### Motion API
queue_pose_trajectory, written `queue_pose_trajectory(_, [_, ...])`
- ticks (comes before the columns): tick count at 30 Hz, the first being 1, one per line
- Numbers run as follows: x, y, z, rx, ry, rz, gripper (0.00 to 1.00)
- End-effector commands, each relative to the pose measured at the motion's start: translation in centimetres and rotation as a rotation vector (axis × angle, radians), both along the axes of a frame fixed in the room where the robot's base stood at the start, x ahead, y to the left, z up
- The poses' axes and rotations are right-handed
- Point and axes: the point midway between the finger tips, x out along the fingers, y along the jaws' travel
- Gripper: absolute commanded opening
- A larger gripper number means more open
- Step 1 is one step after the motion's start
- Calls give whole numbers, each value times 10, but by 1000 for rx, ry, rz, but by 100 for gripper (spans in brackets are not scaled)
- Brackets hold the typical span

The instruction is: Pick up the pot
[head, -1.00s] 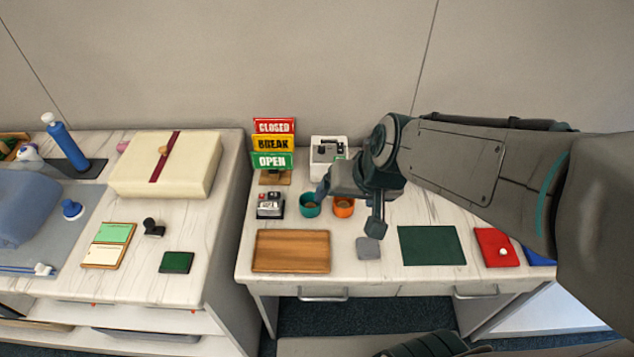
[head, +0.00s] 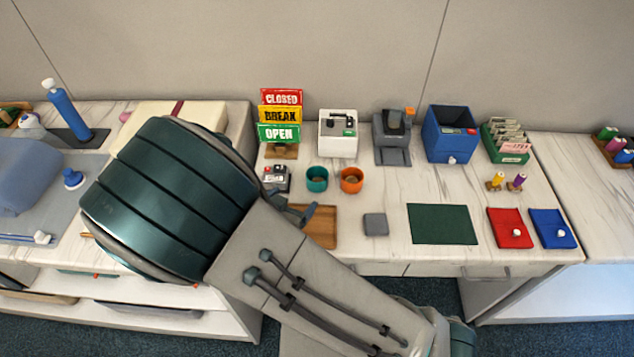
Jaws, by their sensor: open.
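Two small round pots stand side by side on the right-hand desk: a teal pot (head: 317,187) and an orange pot (head: 351,188), both upright with brownish contents. I cannot tell which one the task means. My gripper (head: 302,214) shows only in part, just past my own arm, in front of and slightly left of the teal pot, over the wooden tray (head: 322,238). It is open and apart from both pots.
A card device (head: 277,178) stands left of the pots, with a sign stack (head: 280,115) behind. A grey square pad (head: 376,224) and green mat (head: 442,224) lie to the front right. Red (head: 510,229) and blue (head: 552,230) trays lie farther right.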

Motion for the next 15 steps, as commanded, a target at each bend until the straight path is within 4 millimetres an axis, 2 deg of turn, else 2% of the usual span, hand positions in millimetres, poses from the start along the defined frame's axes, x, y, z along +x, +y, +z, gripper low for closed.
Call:
queue_pose_trajectory(2, [-3,-1,-1,-29,-29,-9,81])
queue_pose_trajectory(5, [3,-6,-3,-43,-45,-18,81])
queue_pose_trajectory(15, [56,-30,-26,-42,-45,-19,81])
